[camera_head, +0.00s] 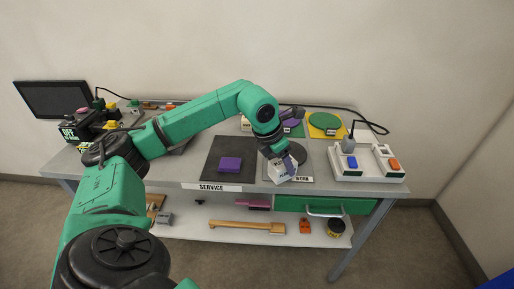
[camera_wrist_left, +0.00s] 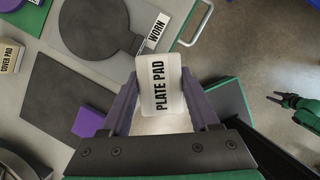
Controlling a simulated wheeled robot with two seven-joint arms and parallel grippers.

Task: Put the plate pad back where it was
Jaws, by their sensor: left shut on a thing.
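The plate pad (camera_wrist_left: 160,85) is a white block with black "PLATE PAD" lettering, held between the purple fingers of my left gripper (camera_wrist_left: 165,105). In the head view the pad (camera_head: 280,171) is tilted in my left gripper (camera_head: 287,163), over the front of the area labelled "WORN". Whether it touches the surface there I cannot tell. The cover pad (camera_wrist_left: 9,55) is a pale block at the left edge of the wrist view. My right gripper (camera_wrist_left: 274,98) shows small at the right of the wrist view, over the floor, with its fingers apart.
A purple block (camera_head: 230,164) sits on the dark "SERVICE" mat (camera_head: 213,150). A dark round disc (camera_wrist_left: 100,22) lies on the "WORN" area. A switch box (camera_head: 367,174) stands to the right. Green and yellow mats (camera_head: 315,131) with round discs lie at the back.

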